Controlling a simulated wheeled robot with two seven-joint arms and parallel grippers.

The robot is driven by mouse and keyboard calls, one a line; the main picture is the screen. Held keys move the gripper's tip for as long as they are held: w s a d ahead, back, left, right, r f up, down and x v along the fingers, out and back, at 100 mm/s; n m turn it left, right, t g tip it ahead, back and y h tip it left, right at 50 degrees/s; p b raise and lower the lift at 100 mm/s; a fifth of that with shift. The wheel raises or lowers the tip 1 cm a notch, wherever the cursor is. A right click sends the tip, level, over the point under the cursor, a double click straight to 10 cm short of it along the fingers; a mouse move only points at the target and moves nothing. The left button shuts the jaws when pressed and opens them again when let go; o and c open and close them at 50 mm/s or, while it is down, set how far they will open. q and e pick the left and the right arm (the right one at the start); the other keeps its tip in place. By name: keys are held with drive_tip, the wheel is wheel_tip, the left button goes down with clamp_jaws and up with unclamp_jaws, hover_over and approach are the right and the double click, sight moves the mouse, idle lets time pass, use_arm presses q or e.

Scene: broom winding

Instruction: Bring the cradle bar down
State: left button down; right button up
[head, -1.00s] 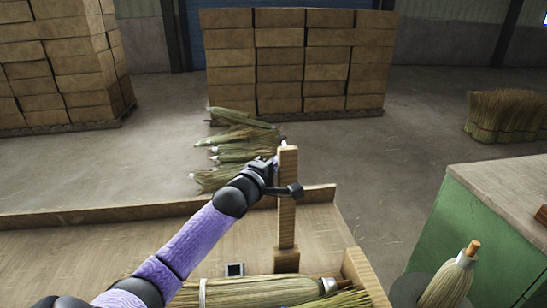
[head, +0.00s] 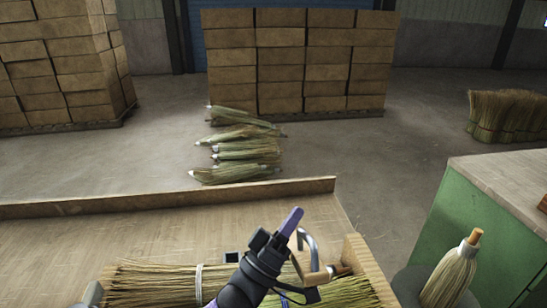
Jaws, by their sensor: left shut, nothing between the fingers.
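My left gripper (head: 291,221) is shut and empty, its purple fingertips pointing up and away above the right part of the bench. A broom bundle (head: 150,286) of straw with a pale band lies along the near part of the bench. The wooden cradle bar no longer stands upright; a short wooden piece (head: 314,279) by my wrist looks like part of it, lying low over the straw. My wrist hides the rest, so I cannot tell how far down it sits. My right gripper is not in view.
The bench (head: 130,233) has a raised wooden rim (head: 170,200) at the back and a wooden side wall at the right. A green cabinet (head: 490,235) and an upright broom (head: 452,272) stand at the right. Several brooms (head: 240,150) lie on the floor beyond.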

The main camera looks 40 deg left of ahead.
use_arm(q)
drive_tip(key=s+d+f+m+b, duration=0.1)
drive_tip(key=f, duration=0.2)
drive_tip(key=s+d+f+h+b, duration=0.1)
drive_tip(key=d+f+b, duration=0.1)
drive_tip(key=f, duration=0.1)
drive_tip(key=s+d+f+m+h+b, duration=0.1)
drive_tip(key=s+d+f, duration=0.1)
drive_tip(key=shift+s+d+f+m+t+b, duration=0.1)
drive_tip(key=shift+d+f+m+t+b, duration=0.1)
drive_tip(key=shift+f+m+t+b, duration=0.15)
drive_tip(key=shift+s+d+f, duration=0.1)
drive_tip(key=shift+f, duration=0.25)
